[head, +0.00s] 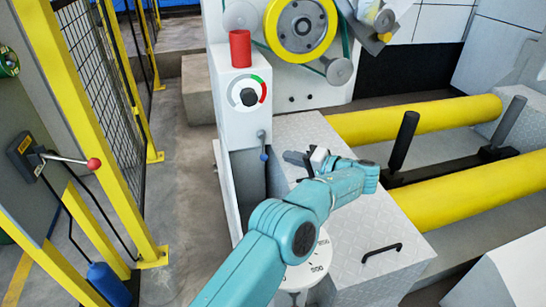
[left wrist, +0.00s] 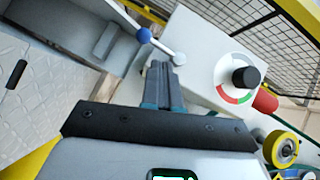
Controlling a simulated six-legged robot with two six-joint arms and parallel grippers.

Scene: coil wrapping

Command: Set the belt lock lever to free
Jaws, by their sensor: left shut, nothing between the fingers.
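A small lever with a blue ball knob (head: 264,156) is on the front of the white control box (head: 229,120), below its dial. Its short arm hangs nearly straight down in the head view. In the left wrist view the blue knob (left wrist: 144,35) is just beyond the fingertips, with its metal arm running down to the right. My left gripper (head: 294,158) is shut and empty, just right of the knob in the head view. The closed fingers (left wrist: 164,68) appear apart from the lever, though the exact gap is unclear. No lever markings are readable. My right gripper is out of view.
A dial with a black knob (head: 248,97) and a red cylinder (head: 240,49) are above the lever. A red-knobbed lever (head: 93,164) is on the left post. A tread-plate box (head: 365,265) and yellow rollers (head: 480,180) are at right. The floor between fence and machine is clear.

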